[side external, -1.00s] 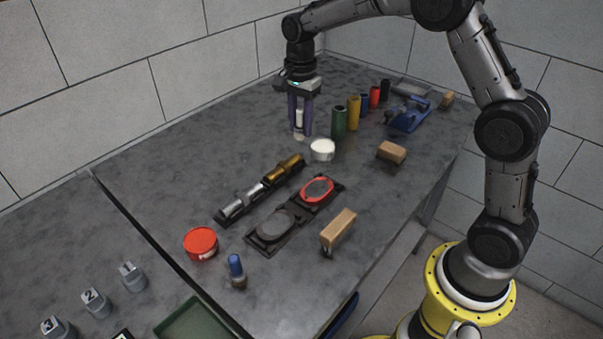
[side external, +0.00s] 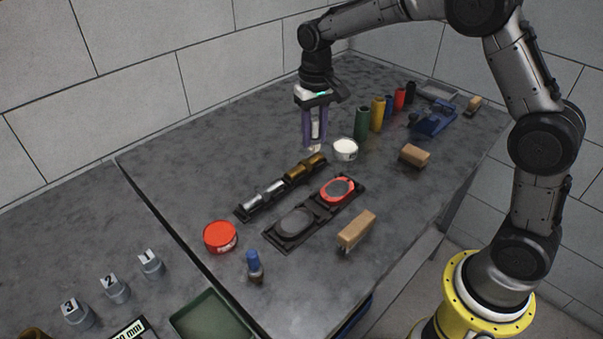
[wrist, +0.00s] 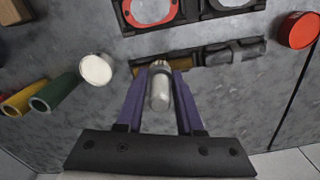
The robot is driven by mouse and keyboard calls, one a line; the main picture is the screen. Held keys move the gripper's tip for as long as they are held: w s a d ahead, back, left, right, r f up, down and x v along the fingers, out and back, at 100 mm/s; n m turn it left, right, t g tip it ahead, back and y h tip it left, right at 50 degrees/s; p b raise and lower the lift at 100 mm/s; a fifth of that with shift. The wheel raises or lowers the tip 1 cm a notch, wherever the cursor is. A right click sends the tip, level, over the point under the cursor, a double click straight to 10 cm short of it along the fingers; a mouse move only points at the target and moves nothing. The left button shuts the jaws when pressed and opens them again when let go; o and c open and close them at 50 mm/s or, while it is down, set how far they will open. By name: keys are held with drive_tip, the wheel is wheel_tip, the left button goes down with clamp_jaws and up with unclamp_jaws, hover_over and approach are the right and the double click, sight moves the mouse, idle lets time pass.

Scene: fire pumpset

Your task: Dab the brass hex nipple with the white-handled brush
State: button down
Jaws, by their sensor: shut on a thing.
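My gripper (side external: 315,140) is shut on the white-handled brush (side external: 316,129), which hangs upright between the purple fingers. In the wrist view the brush (wrist: 160,92) shows as a pale rounded shape between the fingers. The brass hex nipple (side external: 305,168) lies at the far end of a black holder, just nearer the camera than the brush tip. In the wrist view the nipple (wrist: 185,63) is partly hidden behind the brush and fingers. I cannot tell whether the bristles touch it.
Silver fittings (side external: 264,194) share the black holder (side external: 240,214). A white round tub (side external: 345,150) stands close right of my gripper. Green (side external: 361,124) and yellow (side external: 378,114) cylinders stand behind it. A red tin (side external: 220,237) and a wooden-handled block (side external: 357,229) are nearer. The table left of my gripper is clear.

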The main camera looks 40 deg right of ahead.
idle(0.5)
drive_tip(key=shift+w+a+f, duration=0.5)
drive_tip(key=shift+a+f, duration=0.25)
drive_tip(key=shift+f, duration=0.15)
drive_tip(key=shift+w+a+f, duration=0.45)
drive_tip(key=shift+a+f, duration=0.3)
drive_tip(key=shift+f, duration=0.2)
drive_tip(key=shift+w+a+f, duration=0.5)
drive_tip(key=shift+a+f, duration=0.25)
drive_tip(key=shift+f, duration=0.15)
drive_tip(key=shift+f, duration=0.35)
drive_tip(key=shift+a, duration=0.1)
idle(0.6)
drive_tip(key=shift+a, duration=0.5)
drive_tip(key=shift+d, duration=0.1)
idle(0.8)
drive_tip(key=shift+d, duration=1.15)
idle(1.2)
